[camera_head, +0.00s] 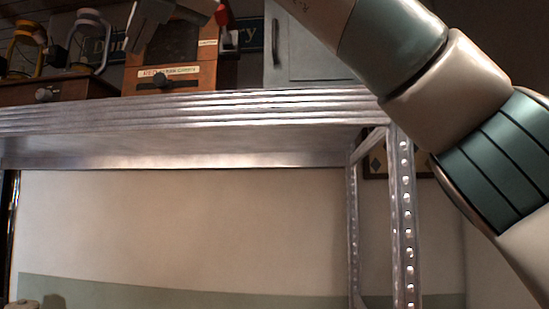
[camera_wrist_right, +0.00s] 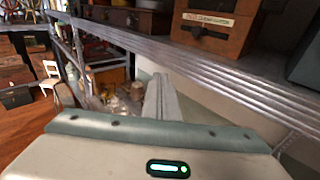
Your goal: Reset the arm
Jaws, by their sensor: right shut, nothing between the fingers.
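My right arm (camera_head: 450,90) comes in from the right in the head view and runs up past the top edge. My right gripper (camera_head: 145,25) shows in part at the top, in front of a wooden cabinet on the shelf. In the right wrist view its fingers (camera_wrist_right: 160,90) are together and empty, pointing away below the shelf's front edge in the picture. My left gripper is in neither view.
A metal shelf (camera_head: 200,115) spans the head view, with a perforated upright (camera_head: 402,210) at right. On it stand a wooden cabinet (camera_head: 195,78), a grey cabinet (camera_head: 305,72) and a yellow lantern (camera_head: 24,45). Below is open space before a pale wall (camera_head: 200,225).

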